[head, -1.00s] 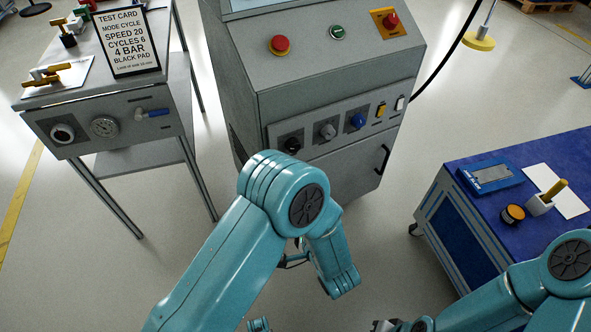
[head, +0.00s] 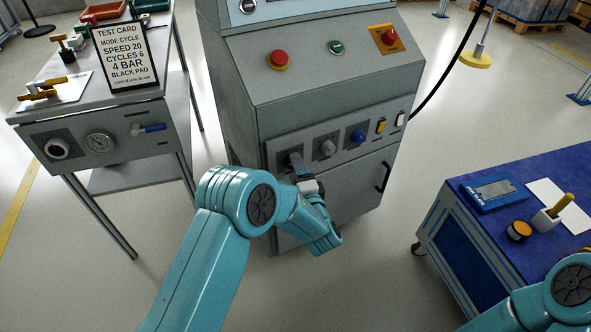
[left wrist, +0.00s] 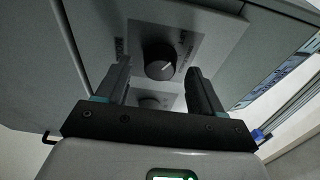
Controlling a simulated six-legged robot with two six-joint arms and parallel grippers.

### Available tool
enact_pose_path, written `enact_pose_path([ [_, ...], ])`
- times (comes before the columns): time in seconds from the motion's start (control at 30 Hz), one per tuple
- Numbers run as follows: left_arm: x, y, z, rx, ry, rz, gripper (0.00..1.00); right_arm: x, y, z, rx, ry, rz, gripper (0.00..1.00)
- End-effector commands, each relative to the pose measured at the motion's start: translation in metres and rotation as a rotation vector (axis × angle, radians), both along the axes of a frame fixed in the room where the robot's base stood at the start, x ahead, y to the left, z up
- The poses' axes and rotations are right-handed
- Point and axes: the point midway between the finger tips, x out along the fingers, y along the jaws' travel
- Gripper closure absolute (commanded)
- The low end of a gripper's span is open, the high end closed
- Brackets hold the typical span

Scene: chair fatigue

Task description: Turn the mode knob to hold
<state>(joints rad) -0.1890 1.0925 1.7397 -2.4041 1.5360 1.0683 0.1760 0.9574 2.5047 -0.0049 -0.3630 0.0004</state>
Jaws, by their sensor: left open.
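In the left wrist view, a round black knob (left wrist: 160,61) with a light pointer mark sits on a grey plate. It appears between and beyond the two open fingers (left wrist: 160,85). Contact cannot be told. A grey knob (head: 327,148) and a blue knob (head: 358,136) are to the right. My right gripper is out of view.
Red buttons (head: 278,60) and a green button (head: 336,47) sit above the knob row. Yellow (head: 381,126) and white (head: 400,119) switches are at its right end. A test card (head: 125,55) stands on the left bench. A blue cart (head: 450,178) stands at right.

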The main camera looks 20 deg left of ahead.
Motion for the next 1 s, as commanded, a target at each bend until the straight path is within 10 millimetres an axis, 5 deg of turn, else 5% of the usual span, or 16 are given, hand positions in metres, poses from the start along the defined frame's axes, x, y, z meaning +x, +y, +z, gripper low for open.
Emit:
enact_pose_path([
  [0.4, 0.0089, 0.0063, -0.0001, 0.001, 0.001, -0.001, 0.33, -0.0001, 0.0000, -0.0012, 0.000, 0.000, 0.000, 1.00],
  [0.57, 0.0088, 0.0062, -0.0002, 0.001, 0.001, 0.000, 0.85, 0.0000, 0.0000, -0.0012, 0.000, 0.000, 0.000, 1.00],
  [0.6, 0.0087, 0.0061, -0.0002, 0.001, 0.001, 0.000, 0.89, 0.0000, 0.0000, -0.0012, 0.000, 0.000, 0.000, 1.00],
  [1.0, 0.0086, 0.0063, -0.0008, 0.050, 0.052, 0.001, 0.88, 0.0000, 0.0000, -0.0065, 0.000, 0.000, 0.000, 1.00],
])
